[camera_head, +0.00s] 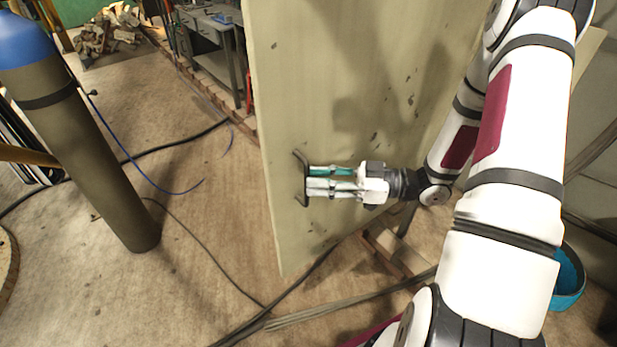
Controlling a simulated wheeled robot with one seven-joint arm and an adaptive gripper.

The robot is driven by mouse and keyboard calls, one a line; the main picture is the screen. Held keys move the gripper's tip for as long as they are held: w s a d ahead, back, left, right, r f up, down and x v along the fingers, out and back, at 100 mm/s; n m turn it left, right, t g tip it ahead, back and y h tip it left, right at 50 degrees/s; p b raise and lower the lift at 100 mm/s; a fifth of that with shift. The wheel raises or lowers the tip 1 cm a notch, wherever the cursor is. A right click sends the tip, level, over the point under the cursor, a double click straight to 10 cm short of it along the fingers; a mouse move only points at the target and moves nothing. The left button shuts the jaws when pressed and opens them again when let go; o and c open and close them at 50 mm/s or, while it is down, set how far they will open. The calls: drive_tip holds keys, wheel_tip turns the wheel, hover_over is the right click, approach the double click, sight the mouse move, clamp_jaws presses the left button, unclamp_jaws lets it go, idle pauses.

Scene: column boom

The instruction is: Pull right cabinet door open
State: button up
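The cabinet door (345,90) is a tall, pale beige panel with dark chips. It stands out into the room at an angle, and its free left edge is clear of anything. Its dark, bracket-shaped handle (304,181) sits near that edge, low on the panel. My gripper (311,180) comes from the right, with teal and white fingers whose tips reach the handle's bar. The fingers look close together, but whether they are closed around the bar cannot be told. My arm hides the door's right part and its hinge side.
A dark gas cylinder (98,165) with a blue top stands at left. Hoses and cables (195,240) cross the brown floor. A metal workbench (212,50) is at the back. A blue bucket (568,280) stands at lower right. Floor left of the door is mostly open.

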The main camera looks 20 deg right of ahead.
drive_tip(key=v, duration=0.9)
